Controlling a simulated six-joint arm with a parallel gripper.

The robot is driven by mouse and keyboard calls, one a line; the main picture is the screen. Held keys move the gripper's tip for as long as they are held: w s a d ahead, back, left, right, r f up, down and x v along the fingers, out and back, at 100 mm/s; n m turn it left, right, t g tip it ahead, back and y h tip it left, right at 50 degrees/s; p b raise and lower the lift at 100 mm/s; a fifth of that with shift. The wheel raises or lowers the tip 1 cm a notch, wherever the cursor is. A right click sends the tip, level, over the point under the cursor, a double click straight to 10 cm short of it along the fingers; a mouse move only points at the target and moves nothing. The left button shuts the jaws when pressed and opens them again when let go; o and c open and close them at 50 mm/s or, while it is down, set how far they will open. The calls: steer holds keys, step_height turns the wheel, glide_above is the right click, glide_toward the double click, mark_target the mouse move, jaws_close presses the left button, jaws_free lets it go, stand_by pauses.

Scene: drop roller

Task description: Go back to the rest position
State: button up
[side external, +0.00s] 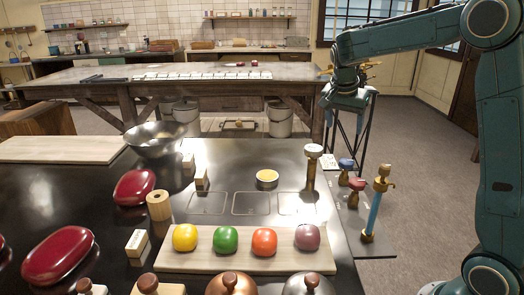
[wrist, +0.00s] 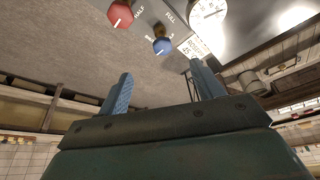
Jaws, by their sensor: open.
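My gripper (wrist: 162,86) shows in the wrist view as two blue fingers spread wide apart with nothing held between them. In the side external view my gripper (side external: 348,98) is at the upper right, raised above and beyond the control panel at the black table's right edge. Its fingertips are hard to make out there. It appears clear of the things on the table.
The panel (side external: 375,247) bears a red knob (side external: 356,184), a blue knob (side external: 346,163) and a blue tube with brass fittings (side external: 374,208). A plank (side external: 205,262) holds several coloured balls. A metal bowl (side external: 156,139) stands at the back left.

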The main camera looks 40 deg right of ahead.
steer(key=s+a+r+n+t+y, duration=0.25)
steer(key=s+a+r+n, duration=0.25)
steer(key=s+a+n, duration=0.5)
steer(key=s+a+f+n+t, duration=0.1)
steer(key=s+a+f+n, duration=0.1)
steer(key=s+a, duration=0.3)
steer(key=s+a+f+n+t+y, duration=0.1)
steer(key=s+a+n, duration=0.2)
steer(key=s+a, duration=0.2)
steer(key=s, duration=0.3)
steer(key=shift+s+f+n, duration=0.3)
steer(key=shift+f, duration=0.1)
